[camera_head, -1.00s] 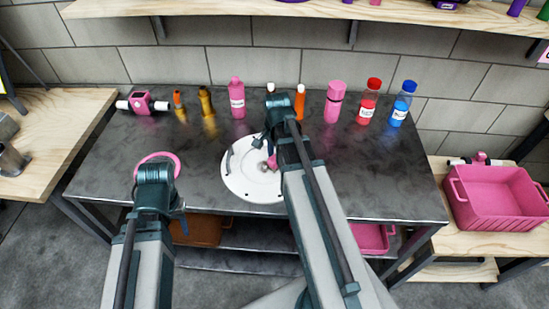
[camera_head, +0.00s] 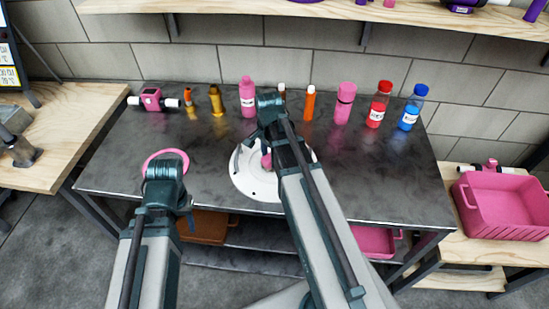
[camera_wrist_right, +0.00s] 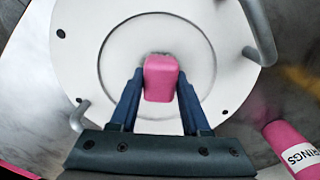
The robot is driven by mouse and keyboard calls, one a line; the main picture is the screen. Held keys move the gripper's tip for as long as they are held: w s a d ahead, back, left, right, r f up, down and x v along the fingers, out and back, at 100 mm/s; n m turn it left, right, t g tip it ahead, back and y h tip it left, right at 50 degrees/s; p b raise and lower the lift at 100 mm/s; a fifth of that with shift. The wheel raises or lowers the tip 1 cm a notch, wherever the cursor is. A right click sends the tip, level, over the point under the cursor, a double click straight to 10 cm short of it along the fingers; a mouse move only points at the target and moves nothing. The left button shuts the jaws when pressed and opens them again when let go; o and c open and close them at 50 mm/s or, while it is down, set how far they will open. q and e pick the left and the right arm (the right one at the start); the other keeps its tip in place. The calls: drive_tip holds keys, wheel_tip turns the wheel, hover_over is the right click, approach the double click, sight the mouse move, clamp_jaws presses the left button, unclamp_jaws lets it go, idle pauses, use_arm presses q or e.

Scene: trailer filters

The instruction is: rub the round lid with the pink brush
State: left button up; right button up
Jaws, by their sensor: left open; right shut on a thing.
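The round lid (camera_head: 250,185) is a white disc with grey handles, lying on the dark metal table; it fills much of the right wrist view (camera_wrist_right: 85,65). My right gripper (camera_wrist_right: 160,85) is shut on the pink brush (camera_wrist_right: 161,78), which shows as a pink block over the lid's middle. In the head view, the brush (camera_head: 266,160) is partly hidden by my right arm. I cannot tell whether it touches the lid. My left gripper (camera_head: 166,178) is over the table's left part, away from the lid; it is open, its fingers mostly hidden.
A pink ring (camera_head: 180,154) lies behind my left gripper. Several bottles, including a pink bottle (camera_head: 247,97), a red one (camera_head: 378,105) and a blue one (camera_head: 411,108), line the table's back. A pink crate (camera_head: 500,205) stands on the right side table. The table's right front is clear.

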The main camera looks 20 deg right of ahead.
drive_tip(key=shift+w+a, duration=0.65)
drive_tip(key=shift+a, duration=0.35)
drive_tip(key=shift+w+d, duration=0.4)
drive_tip(key=shift+w, duration=0.25)
drive_tip(key=shift+s+d, duration=0.45)
drive_tip(key=shift+d, duration=0.4)
drive_tip(key=shift+s+d, duration=0.45)
drive_tip(key=shift+d, duration=0.35)
drive_tip(key=shift+s+d+r, duration=0.1)
drive_tip(key=shift+s+d, duration=0.35)
drive_tip(key=shift+d, duration=0.3)
drive_tip(key=shift+s+d, duration=0.4)
drive_tip(key=shift+d, duration=0.3)
drive_tip(key=shift+f, duration=0.2)
drive_tip(key=shift+r, duration=0.1)
drive_tip(key=shift+a, duration=0.1)
